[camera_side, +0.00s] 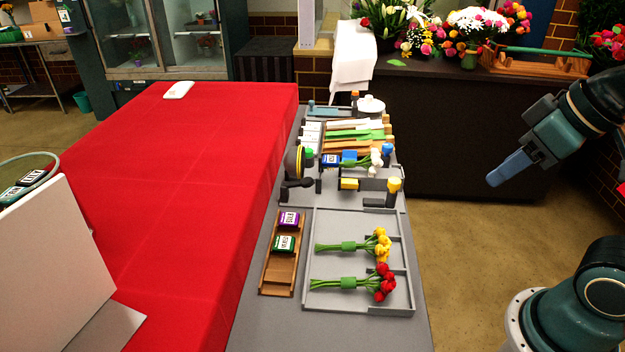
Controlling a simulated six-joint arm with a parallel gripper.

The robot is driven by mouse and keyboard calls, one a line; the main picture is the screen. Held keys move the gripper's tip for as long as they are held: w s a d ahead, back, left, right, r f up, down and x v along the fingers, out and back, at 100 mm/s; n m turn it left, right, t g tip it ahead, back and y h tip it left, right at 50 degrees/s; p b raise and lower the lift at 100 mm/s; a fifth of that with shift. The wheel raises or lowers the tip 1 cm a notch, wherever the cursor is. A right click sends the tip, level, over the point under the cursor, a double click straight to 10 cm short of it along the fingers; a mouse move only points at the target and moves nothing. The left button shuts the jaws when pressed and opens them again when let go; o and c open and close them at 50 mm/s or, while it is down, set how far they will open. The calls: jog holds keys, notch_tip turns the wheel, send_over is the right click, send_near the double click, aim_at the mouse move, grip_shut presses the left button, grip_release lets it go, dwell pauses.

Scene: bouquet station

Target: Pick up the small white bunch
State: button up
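The small white bunch (376,158) lies toward the back of the long grey table, with green stems pointing left and white heads at the right. It sits among small tools, just right of a small box with a blue label (331,160). Its lower side is partly hidden by a low grey stand in front. My gripper (497,180) is in the air at the right, beyond the table's right edge and well apart from the bunch. Its blue fingers point down and left. They overlap in this view, so whether they are open is unclear. Nothing is visible in them.
A grey tray (312,262) at the front holds a yellow bunch (381,243) and a red bunch (383,284). A wooden rack (273,289) with purple and green labelled boxes stands left of it. A wide red-covered table (185,200) is mostly clear.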

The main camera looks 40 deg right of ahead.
jog(key=w+d+r+n+g+y, duration=0.1)
jog(key=w+r+n, duration=0.1)
jog(key=w, duration=0.9)
jog(key=w+d+r+n+g+y, duration=0.1)
jog(key=w+r+n, duration=0.1)
jog(key=w, duration=0.9)
jog(key=w+d+f+n+g+y, duration=0.1)
jog(key=w+d+f+n, duration=0.3)
jog(key=w+d+f, duration=0.8)
jog(key=shift+w+f+g+y, duration=0.4)
jog(key=shift+w+f+y, duration=0.35)
jog(key=shift+w+y, duration=0.1)
jog(key=shift+f, duration=0.1)
jog(key=shift+x, duration=4.2)
